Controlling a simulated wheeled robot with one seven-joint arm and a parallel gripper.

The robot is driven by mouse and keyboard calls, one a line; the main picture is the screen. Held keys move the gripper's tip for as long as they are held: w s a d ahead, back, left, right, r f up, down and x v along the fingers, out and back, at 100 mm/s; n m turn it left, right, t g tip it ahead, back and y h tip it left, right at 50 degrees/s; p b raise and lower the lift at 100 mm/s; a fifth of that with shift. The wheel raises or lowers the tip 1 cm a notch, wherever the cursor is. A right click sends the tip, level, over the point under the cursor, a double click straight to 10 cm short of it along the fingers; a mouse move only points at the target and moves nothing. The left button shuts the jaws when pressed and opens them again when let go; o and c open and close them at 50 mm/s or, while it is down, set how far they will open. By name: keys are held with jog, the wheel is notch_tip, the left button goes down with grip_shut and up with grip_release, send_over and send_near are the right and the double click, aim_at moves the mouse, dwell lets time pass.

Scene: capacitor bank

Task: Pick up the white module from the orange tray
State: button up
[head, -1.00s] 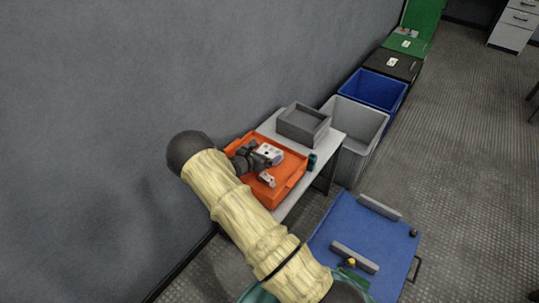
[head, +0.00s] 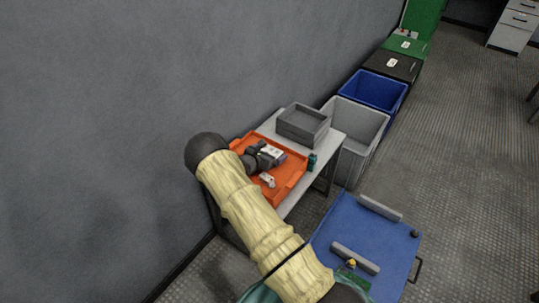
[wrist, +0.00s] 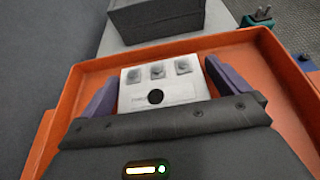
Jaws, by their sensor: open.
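The white module (wrist: 158,87) lies in the orange tray (wrist: 285,70), between my gripper's two purple fingers in the wrist view. It has several grey squares along its far edge and a black round spot on top. My gripper (wrist: 160,88) is open, with one finger on each side of the module. A gap shows beside the left finger; whether the right finger touches is hard to tell. In the head view my gripper (head: 276,155) is over the orange tray (head: 291,183), and it covers part of the white module there. A smaller white piece (head: 268,180) lies nearer in the tray.
A grey bin (head: 303,125) stands on the grey table behind the tray. A small teal object (head: 312,161) is at the table's right edge. The wall (head: 120,120) runs close along the left. A blue cart top (head: 365,235) is at the lower right.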

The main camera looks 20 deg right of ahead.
aim_at(270, 151)
jog(key=c, duration=1.1)
notch_tip(270, 151, up, 10)
jog(key=shift+r+p, duration=0.1)
jog(key=shift+p, duration=0.7)
